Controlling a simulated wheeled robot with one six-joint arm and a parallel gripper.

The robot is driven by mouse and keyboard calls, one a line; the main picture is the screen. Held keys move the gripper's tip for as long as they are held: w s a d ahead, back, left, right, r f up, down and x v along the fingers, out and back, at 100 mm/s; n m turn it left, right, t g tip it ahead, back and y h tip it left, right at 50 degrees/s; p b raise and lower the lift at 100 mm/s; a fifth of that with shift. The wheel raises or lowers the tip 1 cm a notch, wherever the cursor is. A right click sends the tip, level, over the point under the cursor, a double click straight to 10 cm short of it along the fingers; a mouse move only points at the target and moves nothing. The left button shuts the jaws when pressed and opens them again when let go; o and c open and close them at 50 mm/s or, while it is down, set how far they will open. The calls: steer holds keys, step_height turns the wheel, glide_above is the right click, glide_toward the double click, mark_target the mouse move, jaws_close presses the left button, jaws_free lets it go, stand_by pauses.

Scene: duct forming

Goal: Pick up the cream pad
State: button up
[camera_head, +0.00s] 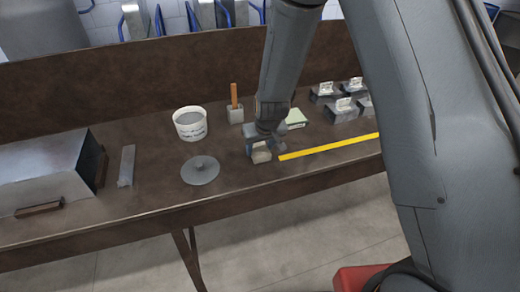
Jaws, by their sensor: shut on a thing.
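The cream pad (262,156) is a small pale block near the front edge of the brown workbench (225,200). My gripper (261,150) reaches down from above and is shut on the pad. The fingers and wrist cover part of it. I cannot tell whether the pad touches the bench or is slightly above it.
A grey round lid (200,171) and a white tub (190,124) are left of my gripper. An orange-handled tool (234,96) stands in a grey block behind. A pale green pad (296,118), yellow strip (330,147) and several grey metal boxes (341,109) are right.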

mark_target(260, 150)
step_height(260, 150, up, 10)
steer(key=p, duration=1)
steer(key=shift+r+p, duration=0.2)
steer(key=shift+p, duration=0.15)
